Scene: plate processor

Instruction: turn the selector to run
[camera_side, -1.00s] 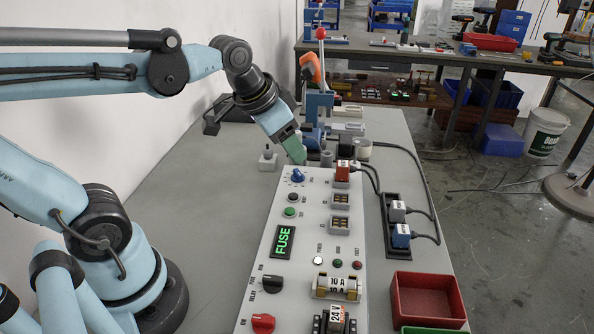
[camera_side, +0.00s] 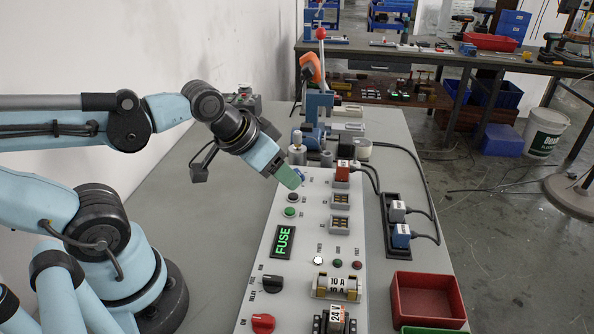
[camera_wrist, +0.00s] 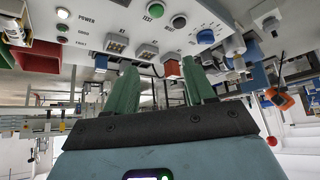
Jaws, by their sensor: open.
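A black knob (camera_side: 272,284) with small position labels sits low on the left of the pale panel (camera_side: 310,250), and looks like the selector. Its lettering is too small to read surely. A red knob (camera_side: 263,323) is nearer the camera. A dark display (camera_side: 283,241) reads FUSE in green. My gripper (camera_side: 290,179) is above the far end of the panel, partly covering a blue dial knob. It is well beyond the black knob and holds nothing visible. In the wrist view its green fingers (camera_wrist: 158,68) are apart, and the blue knob (camera_wrist: 205,37) shows above them.
A green button (camera_side: 290,212) and a dark button (camera_side: 294,197) lie between my gripper and the display. Plugged connectors with cables (camera_side: 401,236) stand right of the panel. A red bin (camera_side: 427,300) is at the front right. The bench left of the panel is mostly clear.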

